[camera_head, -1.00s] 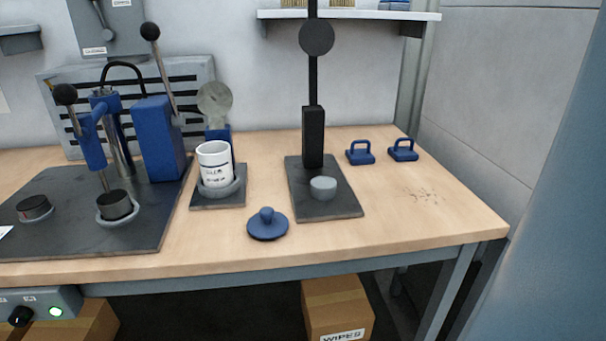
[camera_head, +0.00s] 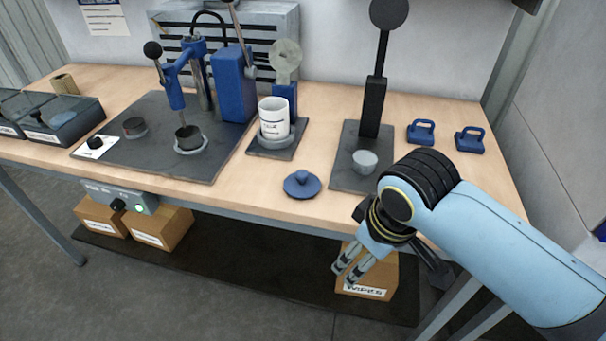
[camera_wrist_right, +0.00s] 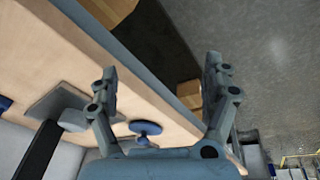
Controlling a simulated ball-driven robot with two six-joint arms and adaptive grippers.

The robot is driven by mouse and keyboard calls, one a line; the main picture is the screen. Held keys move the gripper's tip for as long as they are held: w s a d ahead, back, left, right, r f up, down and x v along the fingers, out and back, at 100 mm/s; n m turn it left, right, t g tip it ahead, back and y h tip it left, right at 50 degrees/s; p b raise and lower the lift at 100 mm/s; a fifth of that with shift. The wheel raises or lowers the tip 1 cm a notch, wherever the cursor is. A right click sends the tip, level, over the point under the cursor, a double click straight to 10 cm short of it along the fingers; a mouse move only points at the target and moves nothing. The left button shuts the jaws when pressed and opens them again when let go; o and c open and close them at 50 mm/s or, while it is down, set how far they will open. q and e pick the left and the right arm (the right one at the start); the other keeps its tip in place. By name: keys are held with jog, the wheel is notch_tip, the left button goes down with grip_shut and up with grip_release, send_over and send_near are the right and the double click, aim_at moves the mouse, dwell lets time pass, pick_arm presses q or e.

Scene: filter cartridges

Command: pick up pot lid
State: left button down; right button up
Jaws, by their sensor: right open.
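The pot lid (camera_head: 301,184) is a blue disc with a round knob on top. It lies on the wooden bench near its front edge, knob up. It also shows in the right wrist view (camera_wrist_right: 146,129), partly hidden at its lower edge by my gripper. My right gripper (camera_head: 346,273) is open and empty, pointing down in front of the bench edge, to the right of the lid and lower in the picture. Its two fingers (camera_wrist_right: 162,75) stand wide apart in the right wrist view. My left gripper is not in view.
A dark plate with a black stand (camera_head: 375,105) and a grey puck (camera_head: 364,161) is right of the lid. A white cup (camera_head: 273,117) stands behind it. Two blue handled blocks (camera_head: 421,131) sit at the right. Cardboard boxes (camera_head: 375,272) are under the bench.

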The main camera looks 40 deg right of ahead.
jog(key=w+r, duration=0.3)
jog(key=r, duration=0.3)
jog(key=w+n, duration=0.1)
jog(key=w, duration=0.2)
jog(key=w+d+g, duration=0.1)
jog(key=w, duration=0.3)
jog(key=w+n+p, duration=0.1)
jog(key=w, duration=0.3)
jog(key=shift+d+r+n, duration=0.15)
jog(key=shift+r+n, duration=0.1)
jog(key=shift+n, duration=0.05)
notch_tip(320, 180, up, 3)
jog(key=n+g, duration=0.2)
send_over(299, 172)
jog(key=shift+d+r+y, duration=0.1)
jog(key=shift+d+y, duration=0.3)
jog(key=shift+d, duration=0.05)
jog(key=shift+w+f, duration=0.2)
jog(key=shift+f, duration=0.15)
notch_tip(299, 172, down, 4)
jog(key=shift+f, duration=0.2)
jog(key=f, duration=0.5)
jog(key=shift+s+a+f, duration=0.15)
jog(key=shift+s+a, duration=0.05)
jog(key=shift+a, duration=0.2)
jog(key=c, duration=0.7)
